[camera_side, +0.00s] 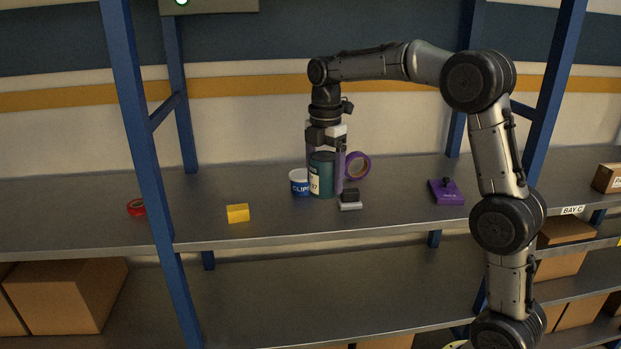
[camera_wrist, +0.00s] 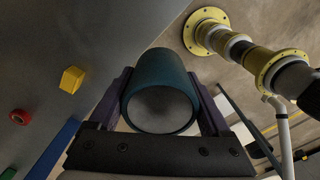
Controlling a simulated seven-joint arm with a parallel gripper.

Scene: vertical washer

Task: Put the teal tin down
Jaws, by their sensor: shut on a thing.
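The teal tin (camera_side: 323,173) with a pale label stands upright between the fingers of my gripper (camera_side: 324,176) in the side view. My gripper is shut on it from above. Its base is at or very close to the grey shelf top; I cannot tell whether it touches. In the wrist view the tin (camera_wrist: 158,92) lies between the two purple-grey fingers, its round grey end facing the camera.
Close around the tin are a blue-and-white tin (camera_side: 299,187) at left, a purple tape roll (camera_side: 357,166) and a dark block on a pale base (camera_side: 349,200) at right. A yellow block (camera_side: 238,213), red ring (camera_side: 136,207) and purple tool (camera_side: 447,192) lie farther away. Blue posts (camera_side: 147,140) frame the shelf (camera_side: 275,222).

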